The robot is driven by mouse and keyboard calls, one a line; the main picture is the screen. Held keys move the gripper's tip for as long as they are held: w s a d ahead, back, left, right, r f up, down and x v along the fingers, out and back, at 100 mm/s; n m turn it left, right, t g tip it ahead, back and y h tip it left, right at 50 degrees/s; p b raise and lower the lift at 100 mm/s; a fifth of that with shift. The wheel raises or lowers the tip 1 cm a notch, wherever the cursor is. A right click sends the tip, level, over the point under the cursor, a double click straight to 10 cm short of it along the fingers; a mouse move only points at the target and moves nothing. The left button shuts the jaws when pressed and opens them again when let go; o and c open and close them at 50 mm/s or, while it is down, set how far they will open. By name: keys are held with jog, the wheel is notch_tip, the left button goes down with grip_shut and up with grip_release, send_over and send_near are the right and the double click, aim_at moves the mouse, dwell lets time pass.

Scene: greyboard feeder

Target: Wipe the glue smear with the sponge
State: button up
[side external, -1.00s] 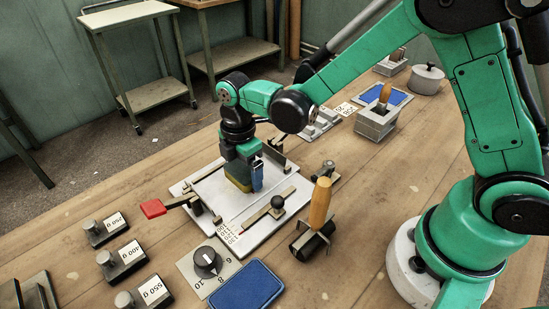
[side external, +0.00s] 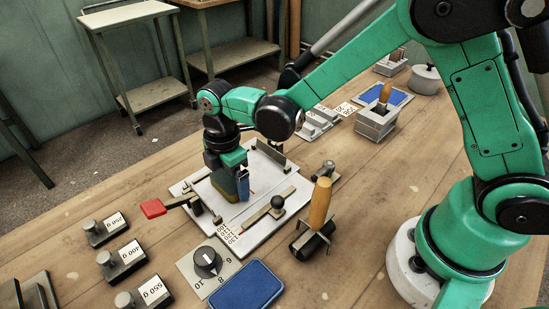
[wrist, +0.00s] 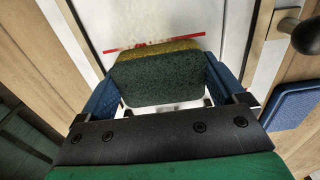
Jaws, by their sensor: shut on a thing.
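My gripper (wrist: 165,95) is shut on the sponge (wrist: 160,80), which has a dark green face and a yellow layer. In the side external view, my gripper (side external: 233,187) holds the sponge (side external: 222,184) low over the left part of the white feeder plate (side external: 262,225). I cannot tell whether the sponge touches the plate.
A red-handled lever (side external: 153,208) is at the plate's left edge, and a black-knobbed bar (side external: 277,203) crosses its right part. A wooden-handled roller (side external: 318,215), dial (side external: 206,261) and blue pad (side external: 246,285) stand in front. Several weights (side external: 121,259) are at left.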

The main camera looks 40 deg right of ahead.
aim_at(259, 168)
jog(key=shift+d+r, duration=0.1)
jog(key=shift+d, duration=3.45)
notch_tip(259, 168, up, 8)
